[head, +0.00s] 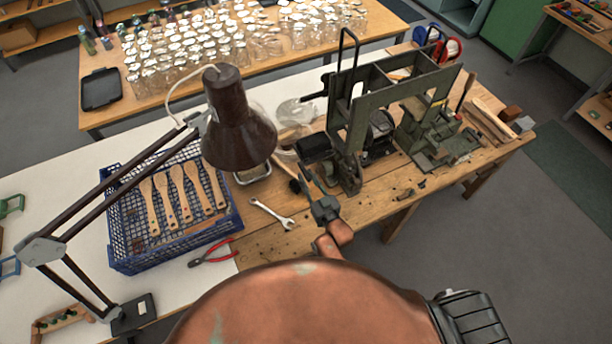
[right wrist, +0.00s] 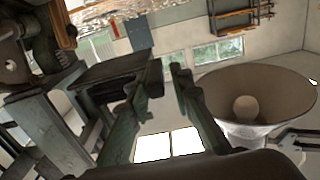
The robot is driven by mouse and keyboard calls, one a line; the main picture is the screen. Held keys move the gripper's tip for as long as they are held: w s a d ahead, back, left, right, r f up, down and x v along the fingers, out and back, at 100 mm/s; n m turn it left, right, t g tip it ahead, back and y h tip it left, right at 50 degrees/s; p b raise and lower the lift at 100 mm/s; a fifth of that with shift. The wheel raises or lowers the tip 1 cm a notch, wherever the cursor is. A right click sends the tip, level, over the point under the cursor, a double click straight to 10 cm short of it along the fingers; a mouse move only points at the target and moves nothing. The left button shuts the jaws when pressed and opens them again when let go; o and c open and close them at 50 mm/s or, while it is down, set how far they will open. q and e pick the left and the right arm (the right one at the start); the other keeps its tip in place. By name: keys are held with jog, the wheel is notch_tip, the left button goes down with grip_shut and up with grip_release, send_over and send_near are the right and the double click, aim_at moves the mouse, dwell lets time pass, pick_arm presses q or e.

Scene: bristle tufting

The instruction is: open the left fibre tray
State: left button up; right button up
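The dark green tufting machine (head: 366,110) stands on the wooden bench. A black box-like part, which looks like the left fibre tray (head: 314,147), sits at its left side. A dark box, apparently the same tray (right wrist: 112,70), shows in the right wrist view behind the left-hand finger; I cannot tell whether they touch or whether it is open. My right gripper (head: 306,178) is just below the tray in the head view. In the right wrist view my right gripper (right wrist: 168,70) has its fingers apart with nothing between them. My left gripper is out of view.
A brown lamp (head: 238,125) hangs close left of the tray; its shade (right wrist: 258,95) is right of the fingers. A blue crate (head: 128,240) holds several wooden brush handles. A wrench (head: 271,212) and red pliers (head: 212,255) lie on the bench.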

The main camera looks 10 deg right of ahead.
jog(key=v, duration=1)
jog(key=shift+s, duration=0.4)
